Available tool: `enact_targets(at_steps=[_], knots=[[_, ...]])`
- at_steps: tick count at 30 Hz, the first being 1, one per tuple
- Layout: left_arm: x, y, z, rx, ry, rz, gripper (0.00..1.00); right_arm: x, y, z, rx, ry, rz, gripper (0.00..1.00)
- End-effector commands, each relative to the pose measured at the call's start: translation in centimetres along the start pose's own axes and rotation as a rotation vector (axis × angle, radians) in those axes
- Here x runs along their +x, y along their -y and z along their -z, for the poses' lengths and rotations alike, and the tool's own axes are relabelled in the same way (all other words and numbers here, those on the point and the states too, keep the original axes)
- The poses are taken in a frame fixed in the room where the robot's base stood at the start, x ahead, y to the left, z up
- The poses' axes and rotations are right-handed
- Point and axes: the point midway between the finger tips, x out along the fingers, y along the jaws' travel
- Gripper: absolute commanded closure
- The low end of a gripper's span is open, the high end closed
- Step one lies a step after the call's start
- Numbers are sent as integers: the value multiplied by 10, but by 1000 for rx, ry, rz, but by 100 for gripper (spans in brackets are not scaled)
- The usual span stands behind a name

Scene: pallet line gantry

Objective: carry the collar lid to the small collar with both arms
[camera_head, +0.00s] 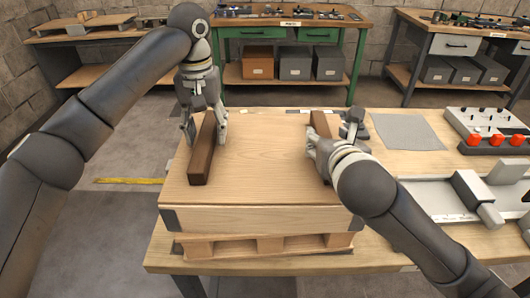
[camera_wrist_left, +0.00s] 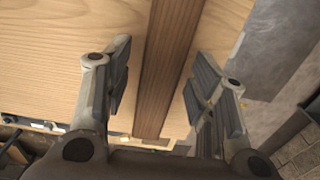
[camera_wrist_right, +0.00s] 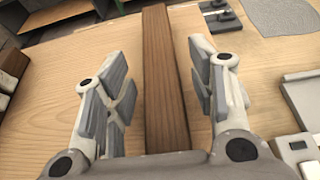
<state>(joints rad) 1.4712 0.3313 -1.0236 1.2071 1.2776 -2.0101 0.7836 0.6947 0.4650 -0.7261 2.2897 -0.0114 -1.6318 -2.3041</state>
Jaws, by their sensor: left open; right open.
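The collar lid (camera_head: 255,165) is a pale wooden board with two dark brown bar handles. It lies on a wooden collar with dark corner brackets (camera_head: 265,219), on a small pallet (camera_head: 270,247). My left gripper (camera_head: 205,128) is open, its fingers on either side of the left handle (camera_head: 203,150); in the left wrist view the handle (camera_wrist_left: 165,70) runs between the fingers, apart from both. My right gripper (camera_head: 330,138) is open at the right handle (camera_head: 320,124); in the right wrist view the handle (camera_wrist_right: 163,80) lies between its fingers with gaps. I cannot tell whether this collar is the small one.
The worktable (camera_head: 390,168) carries a grey mat (camera_head: 407,131), a control box with red buttons (camera_head: 495,140) and a grey fixture (camera_head: 470,195) at right. Benches with green (camera_head: 290,35) and grey frames stand behind. A yellow strip (camera_head: 130,181) marks the floor at left.

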Motion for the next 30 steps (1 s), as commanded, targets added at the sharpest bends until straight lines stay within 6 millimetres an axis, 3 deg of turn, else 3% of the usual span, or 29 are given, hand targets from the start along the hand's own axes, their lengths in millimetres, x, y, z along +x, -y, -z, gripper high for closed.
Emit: enact_targets(at_steps=[15, 24, 30], knots=[[-92, 1, 0, -4, -4, 2, 48, 0, 0, 0, 0, 0, 0, 49], [-111, 0, 0, -2, -1, 1, 48, -1, 0, -3, 0, 1, 0, 49], [-112, 0, 0, -1, -1, 0, 48, -10, 0, -25, 1, 7, -1, 49]])
